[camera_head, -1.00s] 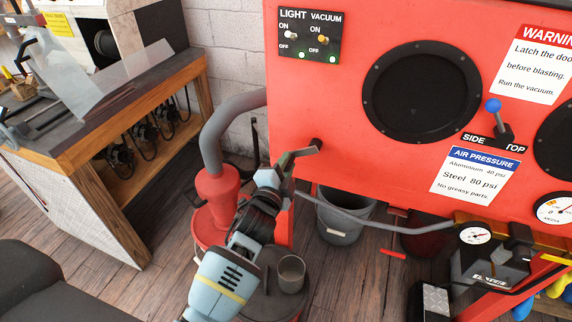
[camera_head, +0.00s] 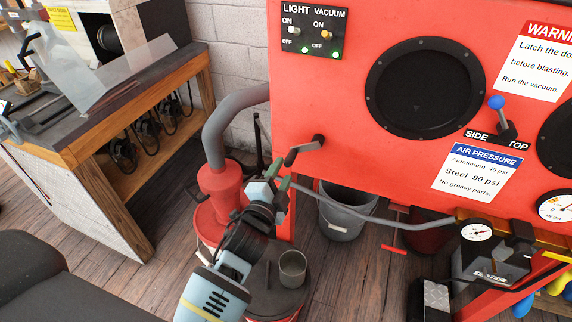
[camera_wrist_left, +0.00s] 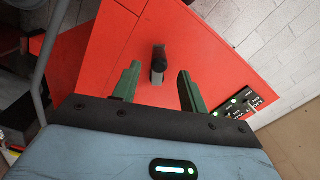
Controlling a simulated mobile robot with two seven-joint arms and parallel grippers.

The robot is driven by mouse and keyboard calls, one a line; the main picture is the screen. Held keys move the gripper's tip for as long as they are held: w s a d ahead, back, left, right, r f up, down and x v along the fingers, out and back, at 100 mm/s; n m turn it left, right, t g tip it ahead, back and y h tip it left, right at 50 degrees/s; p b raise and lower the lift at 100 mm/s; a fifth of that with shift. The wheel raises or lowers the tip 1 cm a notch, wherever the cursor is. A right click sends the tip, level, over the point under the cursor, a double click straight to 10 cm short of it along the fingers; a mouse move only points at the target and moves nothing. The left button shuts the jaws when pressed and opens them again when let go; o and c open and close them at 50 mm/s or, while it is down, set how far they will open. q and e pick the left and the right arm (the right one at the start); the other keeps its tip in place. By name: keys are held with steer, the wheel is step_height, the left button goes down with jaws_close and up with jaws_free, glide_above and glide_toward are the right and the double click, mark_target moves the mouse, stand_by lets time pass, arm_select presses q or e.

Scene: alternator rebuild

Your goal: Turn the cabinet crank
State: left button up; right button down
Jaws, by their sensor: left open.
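The cabinet crank (camera_head: 305,149) is a dark grey lever on the lower left of the red cabinet's front (camera_head: 345,165). Its arm runs from a dark hub at the right down to the left. My left gripper (camera_head: 279,176) is just below and left of the crank in the head view, with green fingers apart and nothing held. In the left wrist view the crank (camera_wrist_left: 159,62) appears between and beyond the two open fingertips, with gaps on both sides. No contact with the crank shows. My right gripper is not in view.
A red vacuum drum (camera_head: 222,190) with a grey hose (camera_head: 225,120) stands left of the crank. A metal cup (camera_head: 292,268) sits below my left gripper. A grey bucket (camera_head: 343,215) and a thin pipe (camera_head: 385,222) are under the cabinet. A workbench (camera_head: 120,115) stands at left.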

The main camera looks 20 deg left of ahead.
arm_select(q)
steer(key=shift+s, duration=1.15)
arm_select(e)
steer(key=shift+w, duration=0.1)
arm_select(q)
steer(key=s+f+n+g+p, duration=0.1)
steer(key=s+f+n+g, duration=0.2)
steer(key=s, duration=0.9)
steer(key=s+a+f+n+g+h+p, duration=0.1)
steer(key=s+f+n+g+p, duration=0.1)
steer(key=s+f+n, duration=0.3)
steer(key=s+f+n+g+p, duration=0.2)
steer(key=s+f+n+g, duration=0.2)
steer(key=s+f, duration=0.7)
steer(key=s, duration=0.9)
steer(key=shift+a+h, duration=0.3)
steer(key=shift+a, duration=0.05)
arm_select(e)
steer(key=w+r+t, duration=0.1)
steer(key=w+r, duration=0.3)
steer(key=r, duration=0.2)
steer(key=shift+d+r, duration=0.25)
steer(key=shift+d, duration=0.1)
